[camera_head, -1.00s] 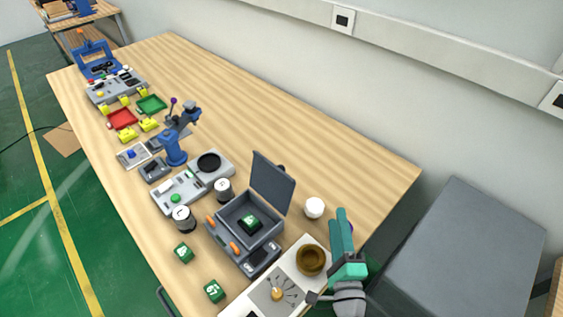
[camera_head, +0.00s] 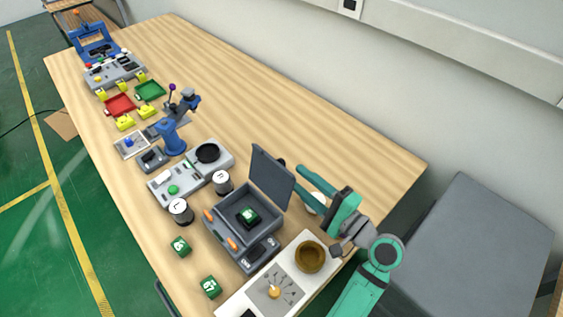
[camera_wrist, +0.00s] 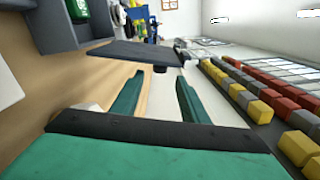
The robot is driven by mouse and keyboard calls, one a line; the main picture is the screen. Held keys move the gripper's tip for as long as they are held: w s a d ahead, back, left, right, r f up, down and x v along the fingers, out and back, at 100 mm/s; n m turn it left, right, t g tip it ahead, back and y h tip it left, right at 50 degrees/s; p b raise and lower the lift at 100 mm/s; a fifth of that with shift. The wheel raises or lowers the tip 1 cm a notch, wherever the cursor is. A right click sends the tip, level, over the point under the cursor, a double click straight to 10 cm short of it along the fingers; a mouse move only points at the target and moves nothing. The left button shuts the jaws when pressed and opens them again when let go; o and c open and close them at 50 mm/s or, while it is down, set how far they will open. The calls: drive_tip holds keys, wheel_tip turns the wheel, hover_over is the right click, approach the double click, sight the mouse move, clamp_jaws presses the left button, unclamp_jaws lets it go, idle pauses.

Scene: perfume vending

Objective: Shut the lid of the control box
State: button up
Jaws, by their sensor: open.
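The grey control box (camera_head: 217,222) stands near the table's front end with its lid (camera_head: 271,178) raised, roughly upright, on its right side. A green cube (camera_head: 248,215) with a white mark lies inside. My gripper (camera_head: 290,170) is open and empty, just right of the lid, on its outer side. In the wrist view the lid (camera_wrist: 135,54) lies just beyond the fingertips (camera_wrist: 158,76), seen nearly edge-on, with the box (camera_wrist: 55,30) at upper left. I cannot tell whether a finger touches the lid.
A white panel with a dial (camera_head: 273,292) and a brown bowl (camera_head: 310,257) sit in front of the box. A white round object (camera_head: 316,203) is partly hidden by my gripper. Two green cubes (camera_head: 180,246) and labelled canisters (camera_head: 181,210) stand left.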

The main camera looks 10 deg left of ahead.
sight(273, 175)
drive_tip(key=x, duration=0.9)
drive_tip(key=shift+w+d, duration=0.1)
clamp_jaws()
